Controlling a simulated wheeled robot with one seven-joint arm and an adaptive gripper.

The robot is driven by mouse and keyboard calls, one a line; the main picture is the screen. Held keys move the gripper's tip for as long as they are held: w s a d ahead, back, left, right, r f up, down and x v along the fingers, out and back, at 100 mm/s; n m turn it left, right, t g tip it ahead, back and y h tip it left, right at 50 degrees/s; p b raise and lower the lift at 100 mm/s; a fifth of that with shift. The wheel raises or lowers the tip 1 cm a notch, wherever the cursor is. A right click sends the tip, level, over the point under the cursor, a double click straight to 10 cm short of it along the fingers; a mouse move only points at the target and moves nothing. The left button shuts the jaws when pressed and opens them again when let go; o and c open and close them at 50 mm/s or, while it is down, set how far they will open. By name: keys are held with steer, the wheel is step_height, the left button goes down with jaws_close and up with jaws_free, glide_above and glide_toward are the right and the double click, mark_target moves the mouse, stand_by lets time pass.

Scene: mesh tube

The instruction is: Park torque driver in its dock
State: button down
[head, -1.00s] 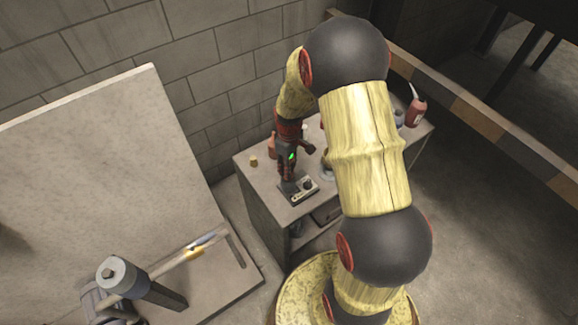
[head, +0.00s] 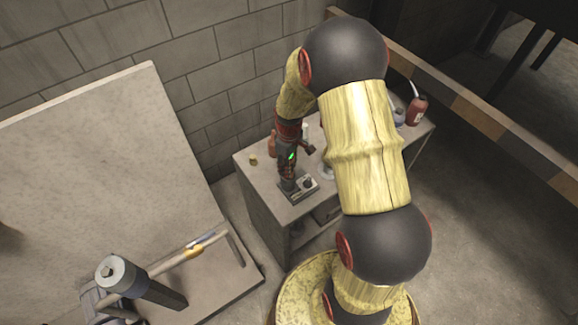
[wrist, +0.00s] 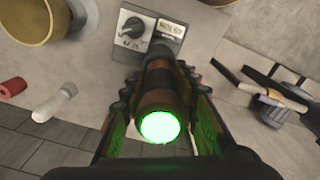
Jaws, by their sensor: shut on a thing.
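My gripper (wrist: 158,88) is shut on the torque driver (wrist: 156,98), a brownish-orange cylinder with a glowing green end facing the wrist camera. The dock (wrist: 138,38) is a grey box with a dial and a small label, on the bench top. In the wrist view the driver's dark far end lies at the dock's near edge; I cannot tell whether it is seated. In the head view my gripper (head: 288,160) points down above the left part of the dock (head: 305,187). The driver's lower end there is dark and looks close to or touching the dock.
The bench (head: 262,186) also holds a small brass cup (head: 253,160), an orange bottle (head: 271,146) and a red bottle (head: 417,110). The wrist view shows a red cylinder (wrist: 12,88) and a black-and-white object (wrist: 270,95). A leaning pale panel (head: 90,150) stands left.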

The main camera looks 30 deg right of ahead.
steer(key=shift+f, duration=0.1)
steer(key=c, duration=1.3)
jaws_free()
steer(key=shift+o, duration=0.2)
step_height(320, 180, up, 12)
